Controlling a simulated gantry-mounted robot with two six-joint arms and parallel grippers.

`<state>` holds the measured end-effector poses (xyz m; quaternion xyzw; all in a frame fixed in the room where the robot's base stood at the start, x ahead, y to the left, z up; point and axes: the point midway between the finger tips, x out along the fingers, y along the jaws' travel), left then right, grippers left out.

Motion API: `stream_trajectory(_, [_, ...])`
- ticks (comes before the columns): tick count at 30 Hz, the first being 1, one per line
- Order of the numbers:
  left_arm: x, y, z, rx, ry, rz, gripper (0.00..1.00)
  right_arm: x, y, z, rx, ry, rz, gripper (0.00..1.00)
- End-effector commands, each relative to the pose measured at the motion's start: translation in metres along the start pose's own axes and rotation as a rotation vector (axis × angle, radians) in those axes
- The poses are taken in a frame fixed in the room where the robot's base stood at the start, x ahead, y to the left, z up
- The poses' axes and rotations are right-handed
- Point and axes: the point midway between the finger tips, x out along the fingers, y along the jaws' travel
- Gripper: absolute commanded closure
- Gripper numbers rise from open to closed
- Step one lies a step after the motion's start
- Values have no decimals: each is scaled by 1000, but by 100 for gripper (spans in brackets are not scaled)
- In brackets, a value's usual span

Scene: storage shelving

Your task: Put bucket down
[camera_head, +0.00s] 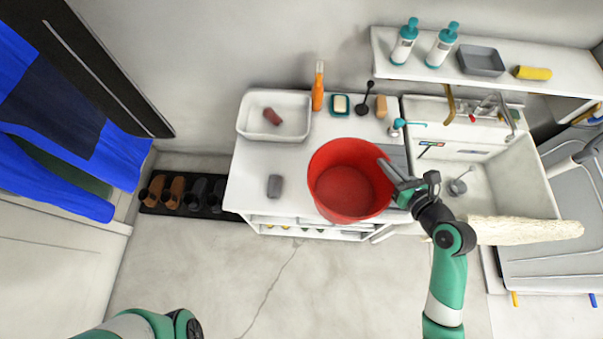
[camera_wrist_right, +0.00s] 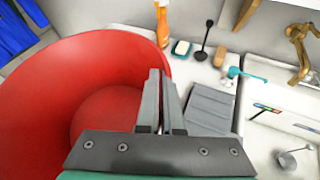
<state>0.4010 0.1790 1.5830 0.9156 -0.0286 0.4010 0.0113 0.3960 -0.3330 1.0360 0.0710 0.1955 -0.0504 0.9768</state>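The red bucket (camera_head: 340,185) is upright and empty, over the front middle of the white counter (camera_head: 245,185). I cannot tell whether its base touches the counter or is a little above it. My right gripper (camera_head: 388,169) is at the bucket's right rim, its fingers nearly together with the rim between them. In the right wrist view the fingers (camera_wrist_right: 162,90) point away over the rim, with the bucket's red inside (camera_wrist_right: 60,85) to their left. Of my left arm only a link shows at the bottom left; its gripper is out of view.
A white tray (camera_head: 290,132) with a reddish-brown item, an orange bottle (camera_head: 317,87), a soap dish (camera_head: 340,104) and a grey object (camera_head: 274,186) stand around the bucket. A sink (camera_head: 490,190) lies to the right, a shelf with bottles (camera_head: 404,45) behind. Shoes (camera_head: 177,192) lie left.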

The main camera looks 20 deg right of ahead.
Motion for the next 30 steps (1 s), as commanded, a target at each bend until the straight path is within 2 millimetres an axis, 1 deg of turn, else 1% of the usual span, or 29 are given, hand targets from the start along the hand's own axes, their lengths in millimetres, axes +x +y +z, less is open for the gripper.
stream_trajectory(5, [1,0,-1,1,1,-1,0,0,1,1,1,-1,2,100])
stream_trajectory(8, [-3,0,3,1,1,-1,0,6,-1,-1,-1,-2,2,100])
stream_trajectory(11, [-14,0,12,1,1,-1,0,27,-5,-4,-2,-4,4,100])
stream_trajectory(14, [-29,0,27,1,0,-1,0,58,-12,-6,-3,-5,4,100])
stream_trajectory(18, [-34,0,32,1,0,-1,0,98,-22,-2,-1,-1,5,100])
stream_trajectory(22, [-46,0,42,1,0,-1,0,132,-31,-21,2,1,3,100])
stream_trajectory(25, [-51,0,47,1,0,-1,0,149,-35,-29,1,0,3,100])
stream_trajectory(27, [-52,0,48,1,0,-1,0,155,-36,-30,0,-1,3,100])
stream_trajectory(30, [-51,0,47,1,0,-1,0,157,-37,-30,0,-2,3,100])
